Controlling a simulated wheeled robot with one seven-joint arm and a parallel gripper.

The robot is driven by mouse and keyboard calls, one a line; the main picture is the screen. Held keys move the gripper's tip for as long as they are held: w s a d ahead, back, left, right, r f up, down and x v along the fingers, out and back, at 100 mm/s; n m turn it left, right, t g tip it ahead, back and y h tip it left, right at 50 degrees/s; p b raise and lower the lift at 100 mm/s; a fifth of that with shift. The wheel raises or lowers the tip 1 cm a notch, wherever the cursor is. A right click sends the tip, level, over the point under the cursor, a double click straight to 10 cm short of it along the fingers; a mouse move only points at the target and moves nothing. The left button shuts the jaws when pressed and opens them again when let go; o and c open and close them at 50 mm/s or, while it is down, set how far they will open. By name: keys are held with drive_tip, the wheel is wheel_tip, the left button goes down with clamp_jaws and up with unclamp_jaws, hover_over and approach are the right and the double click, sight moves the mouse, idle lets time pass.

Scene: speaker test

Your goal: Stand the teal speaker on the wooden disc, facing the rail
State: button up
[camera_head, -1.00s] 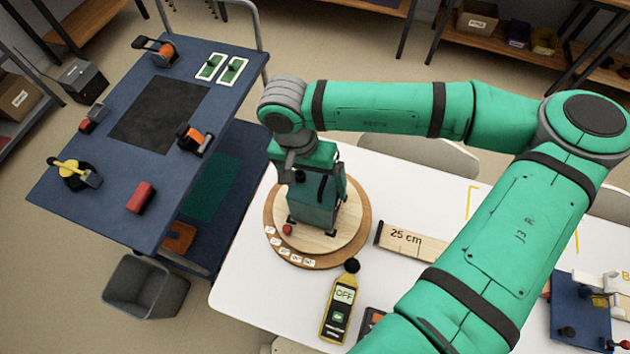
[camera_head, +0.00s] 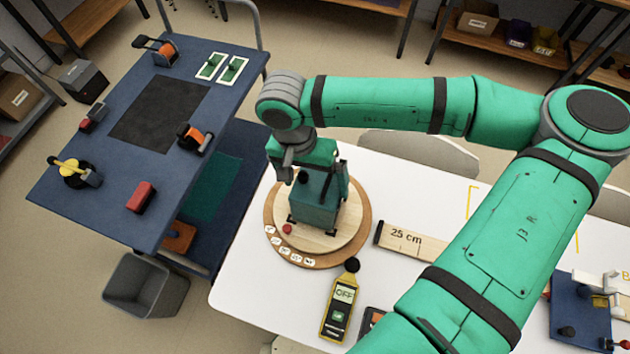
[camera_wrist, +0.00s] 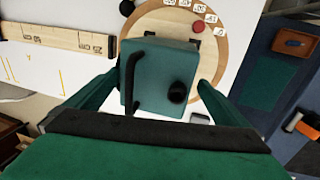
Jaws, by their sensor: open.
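The teal speaker (camera_head: 316,206) stands upright on the wooden disc (camera_head: 352,238), near its middle. In the wrist view the speaker (camera_wrist: 158,66) shows its top, with a black bar handle and a round black knob. I cannot tell which way its front faces. My gripper (camera_head: 318,190) is above the speaker with its fingers apart, one at each side. In the wrist view my gripper (camera_wrist: 158,92) is open around the speaker, with gaps visible beside it. A wooden rail marked 25 cm (camera_head: 408,241) lies right of the disc.
A yellow meter reading OFF (camera_head: 340,308) lies in front on the white table (camera_head: 262,312). A blue cart (camera_head: 110,195) with tools stands left; a blue device (camera_head: 580,312) is at right.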

drive_tip(key=r, duration=0.3)
drive_tip(key=a+r, duration=0.1)
drive_tip(key=r, duration=0.5)
drive_tip(key=shift+w+a+r, duration=0.25)
drive_tip(key=shift+a+r, duration=0.1)
drive_tip(key=shift+a, duration=0.05)
